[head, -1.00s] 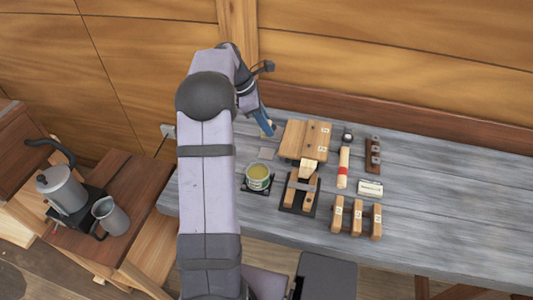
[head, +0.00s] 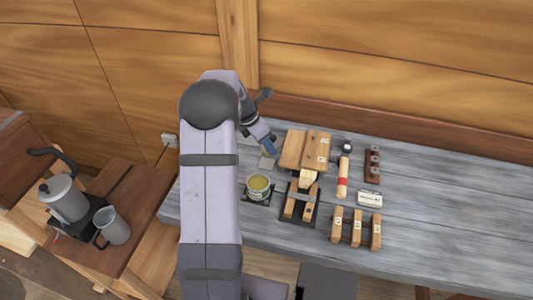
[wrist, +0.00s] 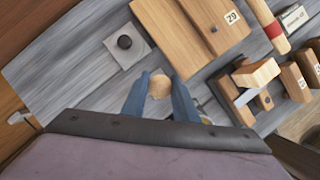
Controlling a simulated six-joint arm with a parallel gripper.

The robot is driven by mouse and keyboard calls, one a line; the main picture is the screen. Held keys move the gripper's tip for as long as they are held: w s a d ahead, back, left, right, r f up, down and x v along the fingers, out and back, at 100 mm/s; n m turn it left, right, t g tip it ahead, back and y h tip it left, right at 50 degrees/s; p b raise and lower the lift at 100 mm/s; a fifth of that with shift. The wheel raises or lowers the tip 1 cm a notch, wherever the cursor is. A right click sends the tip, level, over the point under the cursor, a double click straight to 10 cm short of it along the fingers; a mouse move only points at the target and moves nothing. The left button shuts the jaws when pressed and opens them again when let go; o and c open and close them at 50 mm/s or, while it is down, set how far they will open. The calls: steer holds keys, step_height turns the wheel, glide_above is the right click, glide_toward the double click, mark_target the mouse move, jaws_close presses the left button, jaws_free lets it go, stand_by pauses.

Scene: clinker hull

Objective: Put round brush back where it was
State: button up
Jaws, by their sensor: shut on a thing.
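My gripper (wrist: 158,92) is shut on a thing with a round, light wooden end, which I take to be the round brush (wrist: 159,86). Only that end shows between the blue fingers in the wrist view; the rest is hidden. In the head view my gripper (head: 272,150) is above the bench, left of the wooden blocks, and the brush cannot be made out. A light grey square plate (wrist: 117,55) with a dark round spot or peg lies ahead of my fingers in the wrist view. The plate also shows just below my gripper in the head view (head: 266,163).
An open tin (head: 258,187) stands near my arm. Wooden blocks (head: 305,148), a clamp-like stand (head: 300,203), a red-banded handled tool (head: 343,178) and numbered blocks (head: 356,228) lie to the right. The bench (head: 450,210) is clear farther right. A kettle (head: 66,197) and jug (head: 113,228) stand at left.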

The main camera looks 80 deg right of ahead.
mark_target(263, 150)
steer(key=shift+f+p, duration=0.55)
steer(key=shift+f, duration=1.9)
steer(key=shift+f, duration=0.2)
steer(key=o, duration=0.8)
steer(key=shift+c, duration=0.2)
steer(key=shift+r, duration=0.15)
steer(key=b+v, duration=0.2)
steer(key=v, duration=1)
steer(key=shift+b, duration=0.3)
